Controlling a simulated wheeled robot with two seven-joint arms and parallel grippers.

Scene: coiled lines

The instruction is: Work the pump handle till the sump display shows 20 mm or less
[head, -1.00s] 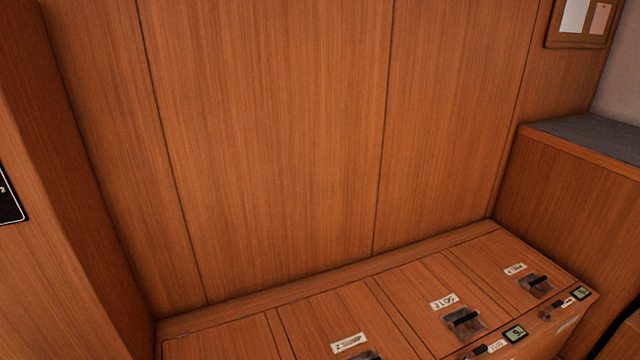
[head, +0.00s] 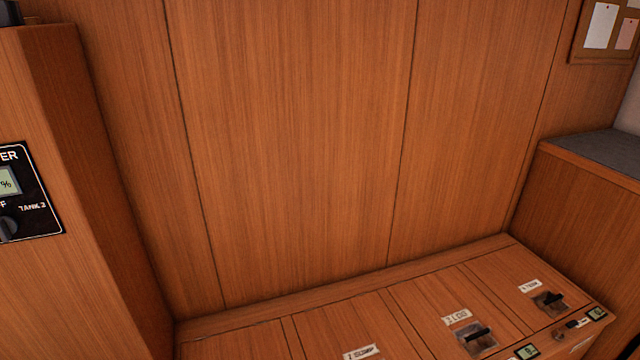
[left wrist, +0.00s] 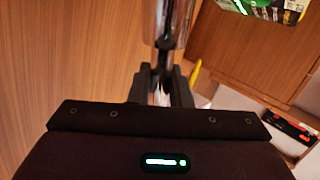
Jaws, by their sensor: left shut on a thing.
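In the left wrist view my left gripper (left wrist: 163,88) is shut on a narrow thing, seemingly the pump handle (left wrist: 174,25), a grey shiny bar running up from between the fingers. Its far end is cut off by the top edge. In the head view neither gripper shows. A white label (head: 361,352), seemingly reading SUMP, lies on the low wooden bench top at the bottom edge. No display beside that label is in view, so I cannot read the sump level.
The wooden bench (head: 250,343) holds black handles, one by a LOG label (head: 457,317), and small green displays (head: 597,313). A black panel (head: 25,190) with a display and knob is on the left cabinet. Wood panelling stands behind. A yellow thing (left wrist: 195,73) shows beyond my left gripper.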

